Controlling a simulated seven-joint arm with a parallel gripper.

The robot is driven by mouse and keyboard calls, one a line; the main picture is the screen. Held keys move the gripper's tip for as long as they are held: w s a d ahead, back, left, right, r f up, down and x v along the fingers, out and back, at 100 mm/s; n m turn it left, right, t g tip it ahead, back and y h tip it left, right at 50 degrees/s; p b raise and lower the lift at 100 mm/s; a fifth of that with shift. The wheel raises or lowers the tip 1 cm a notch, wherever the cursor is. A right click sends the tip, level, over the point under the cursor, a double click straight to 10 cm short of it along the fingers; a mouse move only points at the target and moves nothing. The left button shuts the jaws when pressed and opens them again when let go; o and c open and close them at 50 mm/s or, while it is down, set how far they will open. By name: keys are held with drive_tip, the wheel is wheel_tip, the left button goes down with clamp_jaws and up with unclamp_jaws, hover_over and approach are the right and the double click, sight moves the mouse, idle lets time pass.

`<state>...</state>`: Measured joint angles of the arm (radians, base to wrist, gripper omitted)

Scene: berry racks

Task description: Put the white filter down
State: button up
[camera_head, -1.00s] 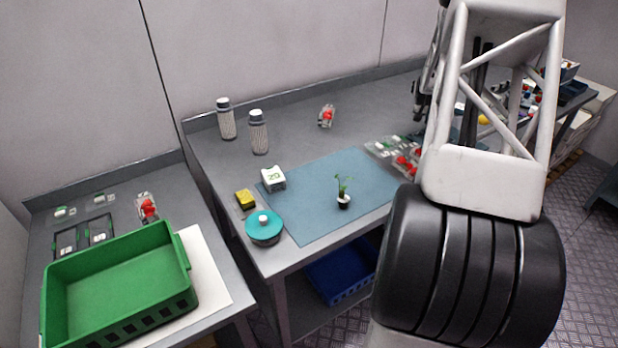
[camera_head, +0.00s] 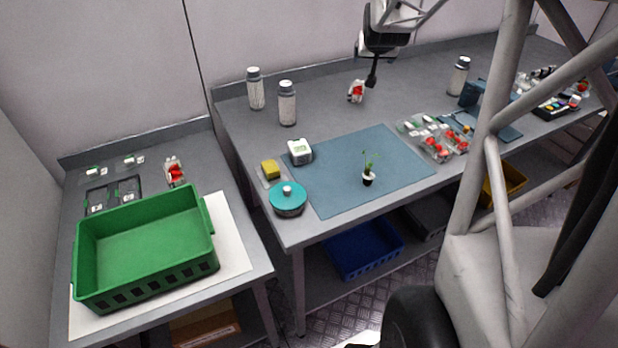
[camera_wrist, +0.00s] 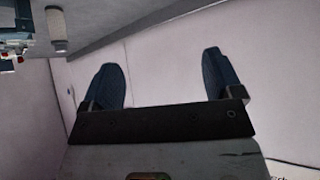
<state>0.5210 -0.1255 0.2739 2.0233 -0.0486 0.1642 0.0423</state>
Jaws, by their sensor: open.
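My gripper (camera_wrist: 160,82) is open in the wrist view, with two dark blue fingers wide apart and nothing between them. In the head view its dark end (camera_head: 372,76) hangs over the back of the middle table, close to a small clear pack with red berries (camera_head: 356,91); I cannot tell whether they touch. No thing is plainly a white filter. A white box with a small display (camera_head: 300,151) stands at the blue mat's back left corner. White-capped grey canisters stand at the back left (camera_head: 255,88), beside it (camera_head: 287,103), and farther right (camera_head: 459,76).
A blue mat (camera_head: 338,190) bears a small potted plant (camera_head: 368,174). A teal-lidded pot (camera_head: 287,199) and a yellow sponge (camera_head: 270,169) sit left of it. Berry packs (camera_head: 437,141) lie right. A green crate (camera_head: 146,250) stands on the left table. The middle table's back has free room.

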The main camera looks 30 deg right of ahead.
drive_tip(key=s+a+r+n+g+y, duration=0.1)
drive_tip(key=s+a+n, duration=0.1)
drive_tip(key=s+a, duration=0.75)
drive_tip(key=s+a+r+n+g+y, duration=0.15)
drive_tip(key=s+a, duration=0.25)
drive_tip(key=a, duration=1)
drive_tip(key=s+a+f+n+g+y, duration=0.1)
drive_tip(key=s+a+f, duration=0.1)
drive_tip(key=s+a, duration=0.4)
drive_tip(key=s+a+f+n+g+y, duration=0.1)
drive_tip(key=s+a, duration=0.5)
drive_tip(key=s, duration=0.8)
drive_tip(key=shift+a+f+g, duration=0.2)
drive_tip(key=shift+f+g, duration=0.15)
drive_tip(key=shift+g, duration=0.1)
drive_tip(key=shift+w, duration=0.1)
